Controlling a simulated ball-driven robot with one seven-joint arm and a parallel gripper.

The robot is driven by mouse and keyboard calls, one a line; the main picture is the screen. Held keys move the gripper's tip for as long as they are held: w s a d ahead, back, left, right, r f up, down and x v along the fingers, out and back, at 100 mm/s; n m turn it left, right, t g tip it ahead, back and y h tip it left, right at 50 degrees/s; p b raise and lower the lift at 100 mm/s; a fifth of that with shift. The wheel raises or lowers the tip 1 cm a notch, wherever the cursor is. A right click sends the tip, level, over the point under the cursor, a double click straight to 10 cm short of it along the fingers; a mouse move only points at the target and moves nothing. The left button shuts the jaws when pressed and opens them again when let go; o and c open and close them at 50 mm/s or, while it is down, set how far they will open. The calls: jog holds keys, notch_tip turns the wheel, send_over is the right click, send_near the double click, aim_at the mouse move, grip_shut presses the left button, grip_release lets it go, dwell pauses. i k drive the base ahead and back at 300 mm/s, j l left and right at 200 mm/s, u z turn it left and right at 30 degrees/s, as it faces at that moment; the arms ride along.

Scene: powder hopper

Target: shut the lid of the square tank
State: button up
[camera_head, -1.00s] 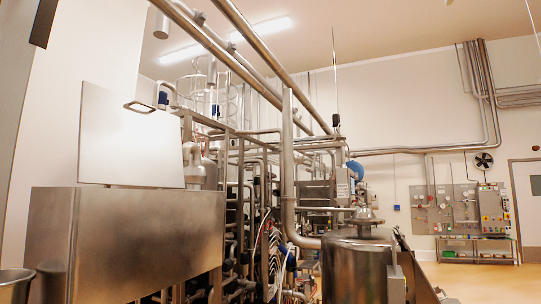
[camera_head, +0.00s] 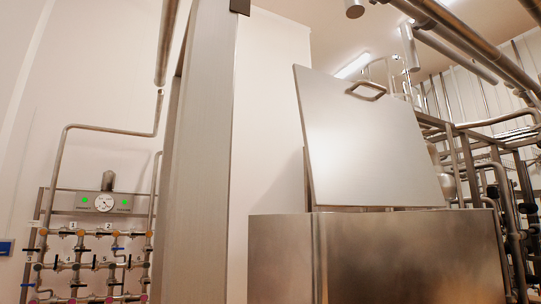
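The square tank (camera_head: 400,255) is a brushed steel box at the lower right of the head view. Its lid (camera_head: 365,145) is a flat pale metal plate that stands up, tilted, from the tank's top, so the tank is open. A bar handle (camera_head: 366,91) sits at the lid's upper edge. The inside of the tank is hidden from this low angle. My gripper does not show in the view.
A tall steel column (camera_head: 195,150) stands left of the tank. Further left, a valve manifold (camera_head: 90,255) with a gauge (camera_head: 104,202) and pipes is at the wall. Pipe racks (camera_head: 500,160) crowd the right side. Overhead pipes (camera_head: 460,40) cross the upper right. The floor is not visible.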

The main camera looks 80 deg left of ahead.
aim_at(364, 147)
jog(key=u, duration=1.45)
